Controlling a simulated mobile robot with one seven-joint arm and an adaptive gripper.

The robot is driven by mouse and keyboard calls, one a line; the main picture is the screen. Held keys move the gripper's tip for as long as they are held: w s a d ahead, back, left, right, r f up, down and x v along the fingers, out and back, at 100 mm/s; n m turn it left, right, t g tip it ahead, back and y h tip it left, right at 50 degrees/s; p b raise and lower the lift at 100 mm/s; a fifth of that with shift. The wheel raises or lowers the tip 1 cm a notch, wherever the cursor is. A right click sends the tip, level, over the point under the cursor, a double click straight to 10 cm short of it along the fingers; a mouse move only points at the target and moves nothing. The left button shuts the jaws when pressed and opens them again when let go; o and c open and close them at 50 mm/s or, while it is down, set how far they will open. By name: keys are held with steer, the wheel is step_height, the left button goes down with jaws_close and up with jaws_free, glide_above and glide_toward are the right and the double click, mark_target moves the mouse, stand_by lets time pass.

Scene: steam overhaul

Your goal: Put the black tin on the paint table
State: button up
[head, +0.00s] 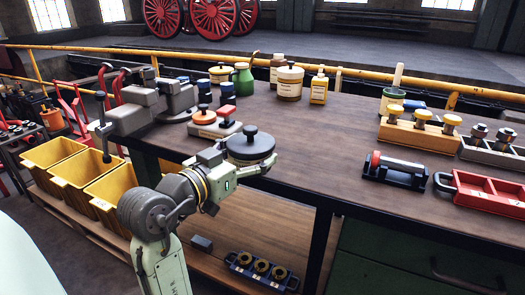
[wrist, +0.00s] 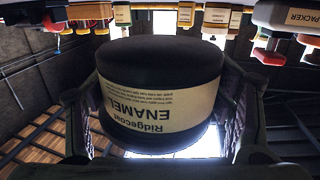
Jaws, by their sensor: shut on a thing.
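The black tin (head: 250,146) has a dark knobbed lid and is held at the table's front edge in the head view. In the wrist view the black tin (wrist: 160,95) fills the middle, with a cream label reading "Ridgecoat ENAMEL" upside down. My gripper (head: 248,160) is shut on the tin, with a finger on each side of it. The long dark-brown table (head: 330,140) carries tins and bottles; no sign names it as the paint table. The gap between the tin's base and the tabletop is hidden.
A stand with red and orange knobs (head: 214,128) is just behind the tin. A cream tin (head: 290,84), green jug (head: 242,80) and yellow bottle (head: 319,88) stand farther back. A black-and-red device (head: 394,170) lies right. Bare tabletop lies between. Yellow bins (head: 108,188) are left.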

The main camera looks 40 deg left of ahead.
steer(key=w, duration=0.3)
steer(key=w+a+p, duration=0.1)
steer(key=w, duration=0.2)
steer(key=shift+a+f, duration=0.2)
step_height(320, 180, down, 3)
steer(key=shift+r+p, duration=0.15)
steer(key=shift+p, duration=0.2)
steer(key=shift+f, duration=0.25)
steer(key=shift+f+b, duration=0.3)
steer(key=o, duration=1.9)
steer(key=shift+o, duration=0.2)
steer(key=shift+r+p, duration=0.15)
steer(key=shift+p, duration=0.15)
